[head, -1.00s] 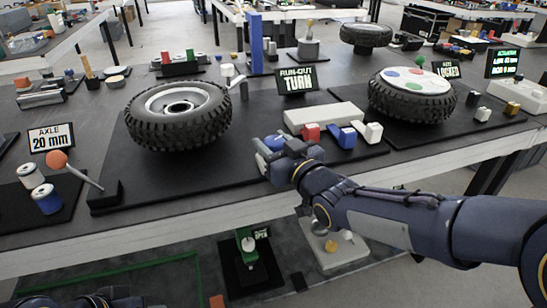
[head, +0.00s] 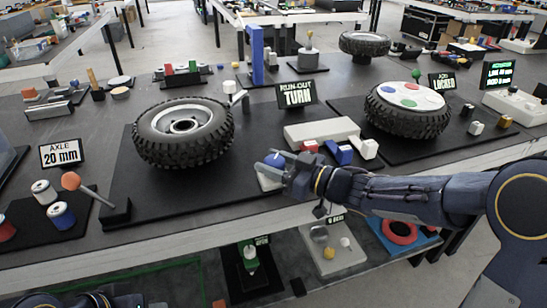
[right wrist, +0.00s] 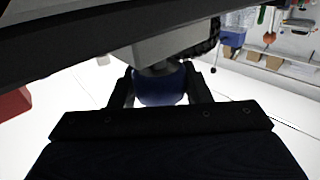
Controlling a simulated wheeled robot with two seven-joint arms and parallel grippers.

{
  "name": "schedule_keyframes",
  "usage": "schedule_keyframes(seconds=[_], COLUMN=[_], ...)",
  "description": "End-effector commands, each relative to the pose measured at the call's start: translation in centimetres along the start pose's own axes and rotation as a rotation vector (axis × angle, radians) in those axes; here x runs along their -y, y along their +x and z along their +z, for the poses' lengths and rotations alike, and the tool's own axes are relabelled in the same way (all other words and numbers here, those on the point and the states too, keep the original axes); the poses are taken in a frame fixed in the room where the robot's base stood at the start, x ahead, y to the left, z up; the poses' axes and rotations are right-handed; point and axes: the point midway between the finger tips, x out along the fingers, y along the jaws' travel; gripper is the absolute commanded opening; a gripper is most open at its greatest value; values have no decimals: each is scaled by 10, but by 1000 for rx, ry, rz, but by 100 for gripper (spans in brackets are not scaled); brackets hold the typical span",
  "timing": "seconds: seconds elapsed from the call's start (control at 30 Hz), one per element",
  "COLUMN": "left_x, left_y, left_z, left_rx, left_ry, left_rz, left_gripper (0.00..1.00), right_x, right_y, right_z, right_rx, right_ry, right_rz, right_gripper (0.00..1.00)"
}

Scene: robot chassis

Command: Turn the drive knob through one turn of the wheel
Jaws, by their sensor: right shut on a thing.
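The drive knob is a small blue knob (head: 274,159) on a pale base (head: 267,181) at the table's front edge. My right gripper (head: 272,164) is shut on it. In the right wrist view the blue knob (right wrist: 160,88) sits between the two fingers, beneath a grey block. The wheel with a dark knobby tyre (head: 183,132) lies flat on a black board behind and left of the gripper. A sign reading "RUN-OUT TURN" (head: 297,94) stands behind the knob. Only a dark part of my left arm shows at the bottom left; its fingers cannot be made out.
A second wheel (head: 407,108) lies further right. A lever with an orange ball (head: 71,181) stands at the left.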

Motion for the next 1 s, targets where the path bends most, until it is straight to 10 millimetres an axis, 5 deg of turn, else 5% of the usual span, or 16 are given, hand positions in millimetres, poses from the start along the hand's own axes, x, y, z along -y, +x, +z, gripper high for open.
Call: schedule_keyframes(seconds=[0.3,0.33,0.47,0.77,1.0], left_x=[0,0,0,0,-3], left_y=[0,0,0,0,-6], left_z=[0,0,0,0,-3], left_rx=[0,0,0,0,0], left_ry=[0,0,0,0,0], left_rz=[0,0,0,0,0], left_gripper=[0,0,0,0,0], right_x=[0,0,0,0,-1], right_y=[0,0,0,-1,-33], right_z=[1,1,1,0,-1], right_rx=[1,1,1,0,1], right_ry=[-1,-1,-1,-1,-1], right_rz=[-2,-1,-1,0,4], right_gripper=[21,46,63,65,65])
